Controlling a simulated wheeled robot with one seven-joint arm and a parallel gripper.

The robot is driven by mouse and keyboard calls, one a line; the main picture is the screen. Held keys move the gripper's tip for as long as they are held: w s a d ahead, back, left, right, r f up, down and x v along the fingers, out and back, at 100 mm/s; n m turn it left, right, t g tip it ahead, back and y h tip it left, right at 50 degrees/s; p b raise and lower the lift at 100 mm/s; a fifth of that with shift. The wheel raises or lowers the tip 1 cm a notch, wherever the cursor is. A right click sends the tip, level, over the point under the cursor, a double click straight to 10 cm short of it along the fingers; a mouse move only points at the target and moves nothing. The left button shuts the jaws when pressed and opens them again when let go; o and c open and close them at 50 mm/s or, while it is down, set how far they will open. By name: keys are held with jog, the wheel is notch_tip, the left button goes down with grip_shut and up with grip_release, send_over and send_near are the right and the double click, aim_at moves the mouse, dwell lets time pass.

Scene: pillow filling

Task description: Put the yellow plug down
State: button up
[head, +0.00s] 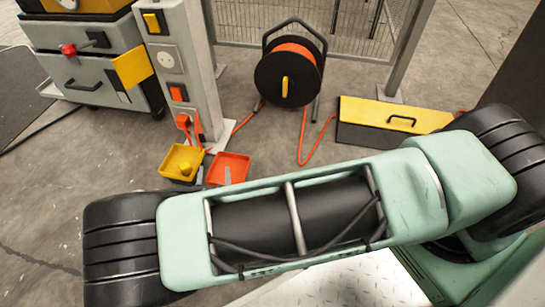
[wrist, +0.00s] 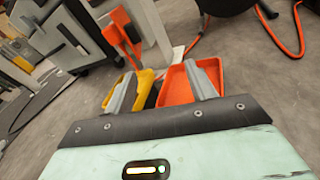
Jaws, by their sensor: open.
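The yellow plug (head: 185,168) lies in a small yellow tray (head: 166,167) on the floor at the foot of the grey post. In the wrist view the yellow tray (wrist: 159,75) is partly behind my left finger, and I cannot clearly tell the plug from it. My gripper (wrist: 160,70) is open with nothing between its grey fingers. It is low, over the near side of the two trays. In the head view my arm hides most of the gripper; a grey fingertip seems to show against the orange tray.
An orange tray (head: 241,163) stands right of the yellow one. The grey post (head: 187,60) carries sockets and an orange plug (head: 183,121). A cable reel (head: 286,78) stands behind, its orange cable on the floor. A yellow-lidded box (head: 392,115) is at right, a grey drawer cabinet (head: 92,62) at left.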

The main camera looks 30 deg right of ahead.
jog(key=s+d+r+m+g+h, duration=0.3)
jog(key=s+d+r+m+g, duration=0.5)
jog(key=r+m+g, duration=0.4)
jog(key=s+a+r+m+g+y, duration=0.1)
jog(key=s+r+m+g+y, duration=0.2)
jog(key=s+r+m+y, duration=0.6)
jog(key=s+r+m, duration=0.1)
jog(key=s+r, duration=0.6)
jog(key=r, duration=0.2)
jog(key=shift+a+r+g+y, duration=0.15)
jog(key=shift+r+g+y, duration=0.15)
jog(key=shift+s+r, duration=0.1)
notch_tip(320, 180, up, 54)
jog(key=p, duration=5.4)
jog(key=shift+c, duration=0.4)
